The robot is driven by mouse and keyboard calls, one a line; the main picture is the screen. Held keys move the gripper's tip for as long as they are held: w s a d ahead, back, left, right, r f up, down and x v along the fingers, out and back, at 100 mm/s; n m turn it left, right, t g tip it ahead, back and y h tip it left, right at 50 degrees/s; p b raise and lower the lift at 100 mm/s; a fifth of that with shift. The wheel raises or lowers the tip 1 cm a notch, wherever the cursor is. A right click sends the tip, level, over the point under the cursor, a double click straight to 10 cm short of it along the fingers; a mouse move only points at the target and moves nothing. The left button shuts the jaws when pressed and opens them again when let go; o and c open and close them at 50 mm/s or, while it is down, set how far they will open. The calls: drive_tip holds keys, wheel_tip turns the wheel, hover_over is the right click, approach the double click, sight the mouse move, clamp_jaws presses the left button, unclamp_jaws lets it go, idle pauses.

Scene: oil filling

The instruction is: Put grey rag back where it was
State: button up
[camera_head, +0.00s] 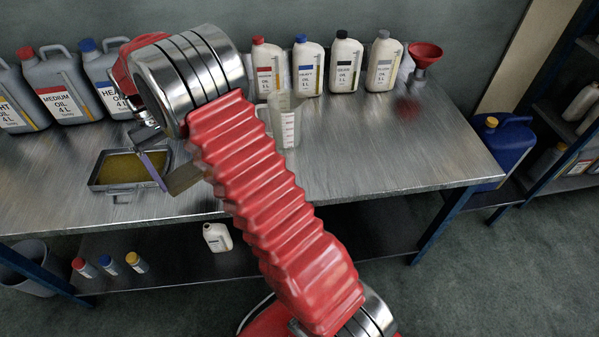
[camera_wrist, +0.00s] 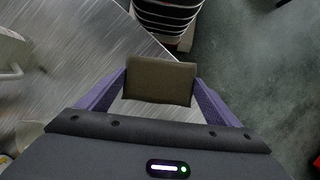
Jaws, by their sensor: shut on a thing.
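The grey rag (camera_wrist: 160,80), olive-grey and stiff-looking, is pinched between the two purple fingers of my gripper (camera_wrist: 160,84) in the wrist view. In the head view the rag (camera_head: 186,178) hangs near the front edge of the metal workbench (camera_head: 370,160), just right of the oil tray. My gripper (camera_head: 160,172) shows there only in part, as the arm covers much of it. The rag appears to be held above the bench, but its exact height cannot be told.
A tray of yellow oil (camera_head: 122,188) lies left of my gripper. A clear measuring jug (camera_head: 287,122) stands behind my arm. Oil bottles (camera_head: 345,66), canisters (camera_head: 60,88) and a red funnel (camera_head: 424,54) line the back. The bench's right part is clear.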

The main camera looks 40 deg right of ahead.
drive_tip(key=shift+d, duration=0.3)
drive_tip(key=shift+s+d+m, duration=0.1)
drive_tip(key=shift+d+m, duration=0.2)
drive_tip(key=shift+d, duration=0.2)
drive_tip(key=s+d+r+m+t+y, duration=0.1)
drive_tip(key=s+d+m+t, duration=0.1)
drive_tip(key=s+d+m, duration=0.3)
drive_tip(key=s+d+m+t+y, duration=0.1)
drive_tip(key=s+d+m+t, duration=0.1)
drive_tip(key=s+d+m, duration=0.4)
drive_tip(key=s+d+r+m+t+y, duration=0.1)
drive_tip(key=s+d+m+t, duration=0.2)
drive_tip(key=d+m, duration=1)
drive_tip(key=s+d, duration=0.2)
drive_tip(key=d, duration=0.1)
drive_tip(key=shift+s+d+r+y, duration=0.25)
drive_tip(key=shift+s+r+y, duration=0.05)
drive_tip(key=shift+s, duration=0.05)
drive_tip(key=shift+f, duration=3.15)
drive_tip(key=shift+f, duration=1.85)
